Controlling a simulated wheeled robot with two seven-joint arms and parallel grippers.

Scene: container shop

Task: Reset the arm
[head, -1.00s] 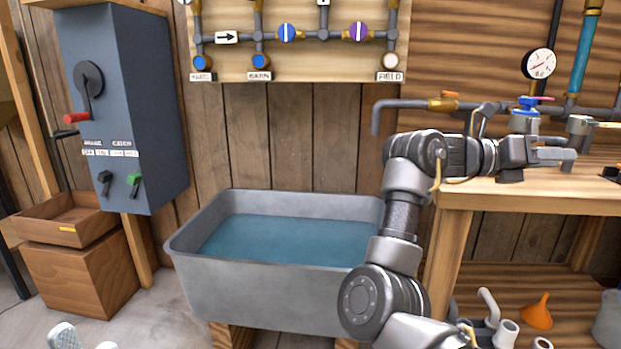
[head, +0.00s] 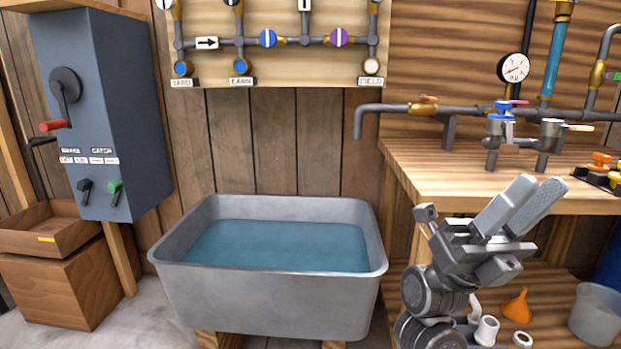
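My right arm is folded up at the lower right, in front of the workbench (head: 430,170). Its gripper (head: 541,184) points up and to the right, with its two pale grey fingers a little apart and nothing between them. It is in front of the bench's front edge and hides part of it. It appears to touch nothing. My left gripper is not in view.
A grey tub (head: 265,300) of blue water stands left of my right arm. Pipes with a blue-handled valve (head: 501,124) and a gauge (head: 513,68) are above the bench. An orange funnel (head: 516,307) and a bucket (head: 596,315) sit below. A lever cabinet (head: 105,120) is at left.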

